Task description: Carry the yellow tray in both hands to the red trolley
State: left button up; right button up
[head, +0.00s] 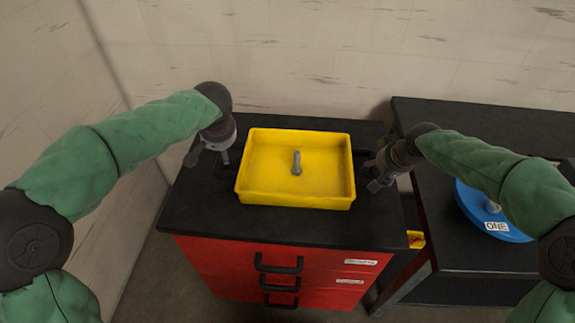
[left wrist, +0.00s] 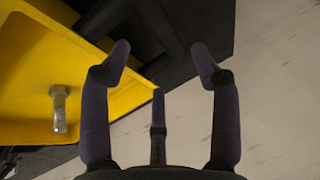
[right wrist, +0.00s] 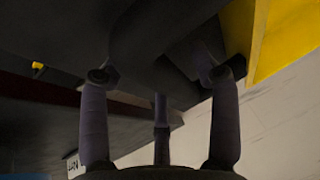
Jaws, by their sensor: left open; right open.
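The yellow tray (head: 252,190) sits level on the black top of the red trolley (head: 225,257). My left gripper (head: 208,160) is open and empty, just left of the tray. In the left wrist view the tray's yellow wall (left wrist: 120,72) lies beyond its fingers (left wrist: 160,62). My right gripper (head: 373,175) is open and empty, just right of the tray. In the right wrist view its fingers (right wrist: 160,70) are before a dark shape, with the tray's yellow side (right wrist: 262,40) at upper right. I cannot tell whether any finger touches it.
A black table (head: 450,235) stands to the right of the trolley, with a blue round item (head: 500,228) labelled ONE on it. A small yellow piece (head: 415,239) is between trolley and table. Walls close in behind and at left. The trolley top's front strip is clear.

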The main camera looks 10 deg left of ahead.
jog(key=shift+r, duration=0.1)
pick_arm(q)
jog(key=v, duration=0.3)
jog(key=shift+r, duration=0.1)
pick_arm(e)
jog(key=v, duration=1.2)
pick_arm(q)
jog(key=shift+s, duration=0.1)
pick_arm(e)
jog(key=shift+s, duration=0.1)
